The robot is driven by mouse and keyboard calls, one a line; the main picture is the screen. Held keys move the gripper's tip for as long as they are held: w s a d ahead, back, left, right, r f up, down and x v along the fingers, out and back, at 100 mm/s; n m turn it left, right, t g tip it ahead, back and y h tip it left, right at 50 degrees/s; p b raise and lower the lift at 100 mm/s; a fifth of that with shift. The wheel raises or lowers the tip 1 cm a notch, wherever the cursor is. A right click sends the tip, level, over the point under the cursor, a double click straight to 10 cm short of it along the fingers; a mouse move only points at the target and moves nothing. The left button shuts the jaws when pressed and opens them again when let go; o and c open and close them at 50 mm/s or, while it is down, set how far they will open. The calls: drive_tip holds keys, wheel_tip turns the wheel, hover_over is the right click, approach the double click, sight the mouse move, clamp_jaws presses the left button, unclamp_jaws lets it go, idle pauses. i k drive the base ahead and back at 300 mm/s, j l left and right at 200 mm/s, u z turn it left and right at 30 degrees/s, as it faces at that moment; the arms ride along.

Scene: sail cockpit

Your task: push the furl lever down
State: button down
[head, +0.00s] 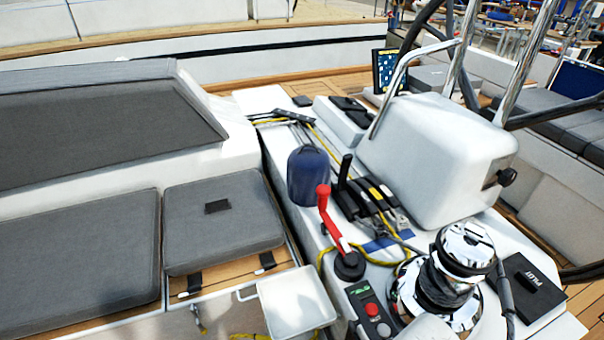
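A red lever (331,222) stands up from a round black base (349,266) on the white console, tilted up and to the left. Its knob end is at the top. A black lever (344,170) stands up behind it, beside a row of black clutches (371,194). No label shows which of the two is the furl lever. My gripper is not in view.
A chrome winch (465,250) stands right of the red lever. A dark blue rounded object (307,176) is just left. Yellow rope (322,262) runs around the base. Grey cushions (220,215) lie left.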

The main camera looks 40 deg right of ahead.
sight(346, 160)
drive_tip(key=i+j, duration=0.75)
drive_tip(key=i+j+z, duration=0.25)
drive_tip(key=z, duration=0.15)
drive_tip(key=i+j+z, duration=0.2)
drive_tip(key=z, duration=0.2)
drive_tip(key=i+j+z, duration=0.15)
drive_tip(key=j+z, duration=0.3)
drive_tip(key=z, duration=0.45)
